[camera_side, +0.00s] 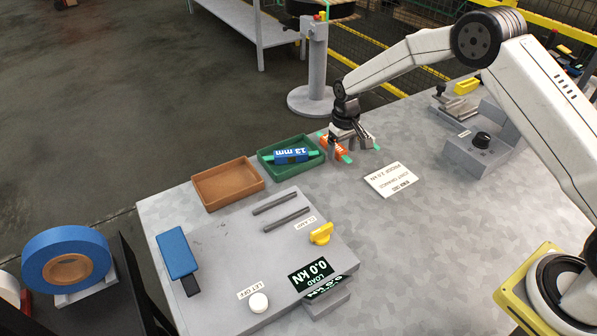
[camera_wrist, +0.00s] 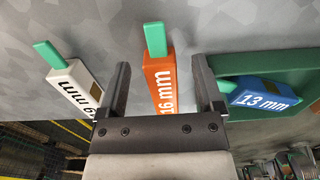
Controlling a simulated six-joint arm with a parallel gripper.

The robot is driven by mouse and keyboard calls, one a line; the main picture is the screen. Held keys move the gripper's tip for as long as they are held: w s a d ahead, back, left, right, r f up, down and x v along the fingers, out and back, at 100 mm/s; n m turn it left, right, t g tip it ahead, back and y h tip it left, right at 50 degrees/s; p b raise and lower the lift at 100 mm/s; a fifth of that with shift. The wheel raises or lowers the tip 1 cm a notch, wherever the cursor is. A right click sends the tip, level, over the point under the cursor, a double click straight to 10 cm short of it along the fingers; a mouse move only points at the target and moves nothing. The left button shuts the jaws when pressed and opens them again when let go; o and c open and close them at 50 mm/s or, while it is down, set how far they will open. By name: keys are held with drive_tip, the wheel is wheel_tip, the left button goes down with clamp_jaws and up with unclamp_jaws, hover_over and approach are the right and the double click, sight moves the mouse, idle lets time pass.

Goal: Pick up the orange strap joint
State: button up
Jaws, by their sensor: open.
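The orange strap joint (camera_wrist: 160,84), marked 16 mm with a green strap end, lies on the bench and shows between my gripper's fingers (camera_wrist: 161,64) in the wrist view. In the side view the orange joint (camera_side: 334,146) is partly hidden behind my gripper (camera_side: 353,150). My gripper is open, pointing down at the joint, with a finger to either side of it. I cannot tell whether the fingers reach down around it or touch it.
A white joint (camera_wrist: 73,88) lies left of my gripper in the wrist view. A blue 13 mm joint (camera_side: 290,155) sits in the green tray (camera_side: 270,173) close by. An empty brown tray (camera_side: 229,198) stands beside it. A printed card (camera_side: 391,180) lies in front.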

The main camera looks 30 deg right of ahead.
idle(0.5)
clamp_jaws()
drive_tip(key=shift+r, duration=0.85)
drive_tip(key=s+r, duration=1.1)
drive_tip(key=s, duration=0.3)
drive_tip(key=shift+r, duration=0.15)
